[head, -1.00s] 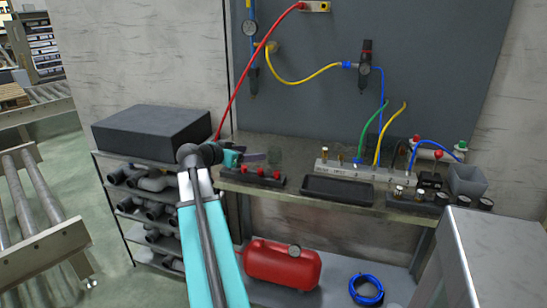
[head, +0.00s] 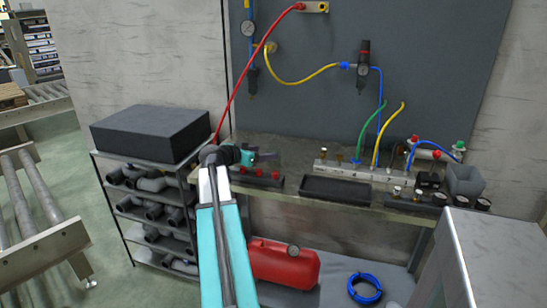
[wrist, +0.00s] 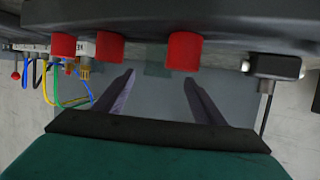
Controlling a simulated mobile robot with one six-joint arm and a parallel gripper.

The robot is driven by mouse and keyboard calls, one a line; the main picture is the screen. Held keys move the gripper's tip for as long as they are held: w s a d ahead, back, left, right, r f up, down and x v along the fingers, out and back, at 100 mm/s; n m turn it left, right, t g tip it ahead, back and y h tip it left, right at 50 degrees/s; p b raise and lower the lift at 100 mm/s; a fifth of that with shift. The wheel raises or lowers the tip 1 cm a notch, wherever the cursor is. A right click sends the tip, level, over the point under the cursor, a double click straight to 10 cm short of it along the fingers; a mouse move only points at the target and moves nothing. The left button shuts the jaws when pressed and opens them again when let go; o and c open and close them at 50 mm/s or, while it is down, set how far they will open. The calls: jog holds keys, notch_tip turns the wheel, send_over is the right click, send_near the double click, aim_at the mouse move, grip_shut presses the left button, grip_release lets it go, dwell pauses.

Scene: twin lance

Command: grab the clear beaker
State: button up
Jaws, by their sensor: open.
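My gripper (head: 268,156) is over the left part of the workbench, just above and behind a black strip with red knobs (head: 260,174). In the wrist view its two dark fingers (wrist: 158,78) stand apart, open, with nothing held between them. I cannot make out the clear beaker for certain. A faint see-through greenish patch (wrist: 158,66) shows ahead between the fingertips in the wrist view and may be part of it. In the head view my wrist and gripper cover part of this area.
The red knobs (wrist: 185,51) loom close in the wrist view. A black tray (head: 336,190) and a valve manifold (head: 355,170) with coloured hoses are to the right on the workbench (head: 310,150). A grey bin (head: 465,181) stands at its right end. A shelf rack (head: 150,195) is at left.

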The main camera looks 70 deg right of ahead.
jog(key=shift+d, duration=0.15)
jog(key=shift+p+x, duration=0.55)
jog(key=shift+x, duration=1.95)
jog(key=shift+s+f, duration=0.15)
jog(key=c, duration=1.1)
